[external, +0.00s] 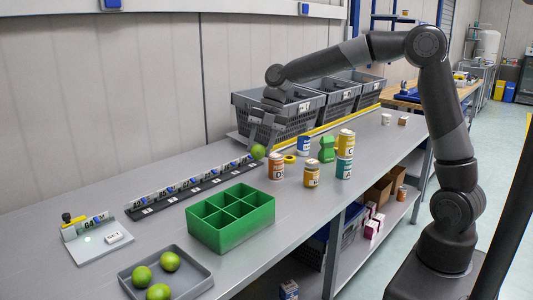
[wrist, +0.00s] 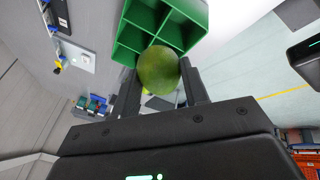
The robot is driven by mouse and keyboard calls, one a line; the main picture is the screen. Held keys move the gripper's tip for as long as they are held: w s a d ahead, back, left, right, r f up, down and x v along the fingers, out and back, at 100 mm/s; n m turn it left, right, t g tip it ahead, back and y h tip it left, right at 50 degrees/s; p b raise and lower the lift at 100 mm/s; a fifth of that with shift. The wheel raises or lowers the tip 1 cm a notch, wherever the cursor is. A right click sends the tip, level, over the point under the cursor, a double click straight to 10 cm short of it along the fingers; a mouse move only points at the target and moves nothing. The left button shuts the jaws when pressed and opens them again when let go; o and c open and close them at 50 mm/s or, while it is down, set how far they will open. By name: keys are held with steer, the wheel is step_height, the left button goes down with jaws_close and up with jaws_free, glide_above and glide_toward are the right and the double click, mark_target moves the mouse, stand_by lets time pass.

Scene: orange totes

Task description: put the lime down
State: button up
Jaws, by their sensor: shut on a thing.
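A green lime (external: 258,151) is held between the fingertips of my gripper (external: 261,143), above the table and apart from it. In the wrist view the lime (wrist: 158,70) sits between the two dark fingers of my gripper (wrist: 160,85). A green divided box (external: 240,233) stands on the table, in front and to the left of the gripper in the external view. Its visible compartments look empty. It also shows beyond the lime in the wrist view (wrist: 197,22). A grey tray (external: 203,283) at the front left holds three limes (external: 158,292).
A dark strip with numbered labels (external: 190,187) lies behind the green box. Several jars and cans (external: 312,174) stand right of the lime. Grey totes (external: 288,112) line the back. A small scale-like stand (external: 92,240) is at the left. Bare table (external: 285,215) lies right of the box.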

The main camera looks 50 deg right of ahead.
steer(key=a+f, duration=1)
steer(key=a, duration=0.1)
steer(key=shift+w+a+f, duration=0.15)
steer(key=shift+f, duration=0.25)
steer(key=shift+f, duration=0.1)
steer(key=o, duration=1)
